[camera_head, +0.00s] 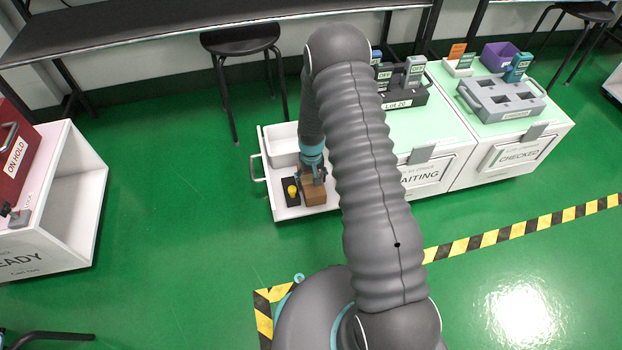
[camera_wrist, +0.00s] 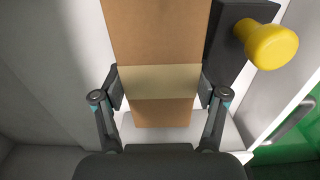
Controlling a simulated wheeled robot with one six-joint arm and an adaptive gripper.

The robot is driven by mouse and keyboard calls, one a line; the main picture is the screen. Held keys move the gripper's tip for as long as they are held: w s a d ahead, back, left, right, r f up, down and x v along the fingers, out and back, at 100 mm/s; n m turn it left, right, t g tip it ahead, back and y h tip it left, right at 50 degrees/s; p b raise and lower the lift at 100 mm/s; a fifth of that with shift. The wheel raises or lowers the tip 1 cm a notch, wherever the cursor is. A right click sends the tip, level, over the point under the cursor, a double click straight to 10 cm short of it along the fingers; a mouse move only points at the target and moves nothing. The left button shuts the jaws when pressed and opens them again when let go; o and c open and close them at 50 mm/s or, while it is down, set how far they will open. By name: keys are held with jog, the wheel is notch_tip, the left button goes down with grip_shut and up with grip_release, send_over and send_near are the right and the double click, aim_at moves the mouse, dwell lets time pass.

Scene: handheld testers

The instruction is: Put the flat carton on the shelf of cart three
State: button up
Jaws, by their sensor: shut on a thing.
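A brown carton (camera_head: 314,194) with a paler tape band is in the white pulled-out tray (camera_head: 287,213) at the left end of the cart marked WAITING (camera_head: 424,177). My gripper (camera_head: 313,177) reaches down into the tray over the carton. In the wrist view my gripper (camera_wrist: 160,88) is shut on the carton (camera_wrist: 155,35), with one finger on each side near the tape band. The carton's underside is hidden, so I cannot tell whether it touches the tray floor. Which cart is cart three is not readable.
A black block with a yellow knob (camera_head: 292,189) stands close beside the carton. The cart marked CHECKED (camera_head: 514,154) adjoins at right, with a grey slotted holder (camera_head: 503,101). The cart marked READY (camera_head: 82,225) stands at left, carrying a red box (camera_head: 14,150). Green floor lies clear between.

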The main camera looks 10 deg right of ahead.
jog(key=o, duration=0.9)
jog(key=shift+f, duration=0.15)
jog(key=o, duration=0.4)
jog(key=shift+o, duration=0.2)
